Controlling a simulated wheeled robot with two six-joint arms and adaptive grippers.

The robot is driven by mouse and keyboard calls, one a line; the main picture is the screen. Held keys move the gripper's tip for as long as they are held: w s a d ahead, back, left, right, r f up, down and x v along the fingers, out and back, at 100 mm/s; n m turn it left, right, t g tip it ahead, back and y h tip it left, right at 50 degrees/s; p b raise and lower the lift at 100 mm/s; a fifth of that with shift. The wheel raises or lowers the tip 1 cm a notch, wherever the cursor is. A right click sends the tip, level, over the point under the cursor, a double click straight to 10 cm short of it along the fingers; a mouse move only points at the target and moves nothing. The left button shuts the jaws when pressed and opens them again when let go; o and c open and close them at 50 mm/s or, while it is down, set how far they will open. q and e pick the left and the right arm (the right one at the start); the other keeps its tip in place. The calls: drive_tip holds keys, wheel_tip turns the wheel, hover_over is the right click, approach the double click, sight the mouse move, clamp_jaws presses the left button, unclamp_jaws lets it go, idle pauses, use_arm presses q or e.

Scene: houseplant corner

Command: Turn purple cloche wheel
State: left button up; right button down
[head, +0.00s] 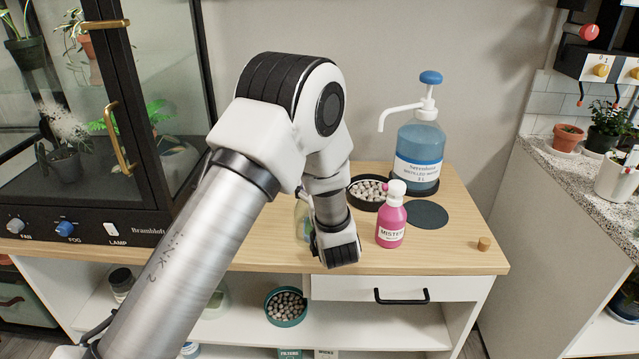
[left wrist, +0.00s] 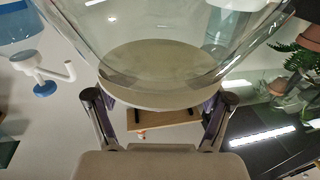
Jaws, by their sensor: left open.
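The clear glass cloche (left wrist: 160,30) fills the upper middle of the left wrist view, with a pale round disc (left wrist: 165,75) at its near end. In the head view my arm hides most of it; a strip of glass (head: 303,217) shows beside the arm. My left gripper (left wrist: 160,102) is open, its two fingers apart on either side of the disc's near edge. Dark purplish patches show by both fingers; I cannot tell whether they are the wheel or finger pads. No purple wheel shows clearly, and contact is unclear. My right gripper is out of view.
A pink mister bottle (head: 390,222) stands close right of my wrist. Behind it are a pebble dish (head: 368,198), a blue pump bottle (head: 419,150) and a dark round mat (head: 428,214). A cork (head: 484,243) lies near the right edge. A glass cabinet (head: 170,110) is at left.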

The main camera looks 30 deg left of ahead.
use_arm(q)
drive_tip(key=v, duration=0.7)
drive_tip(key=shift+s+d, duration=0.15)
drive_tip(key=shift+s, duration=0.05)
drive_tip(key=shift+f, duration=0.1)
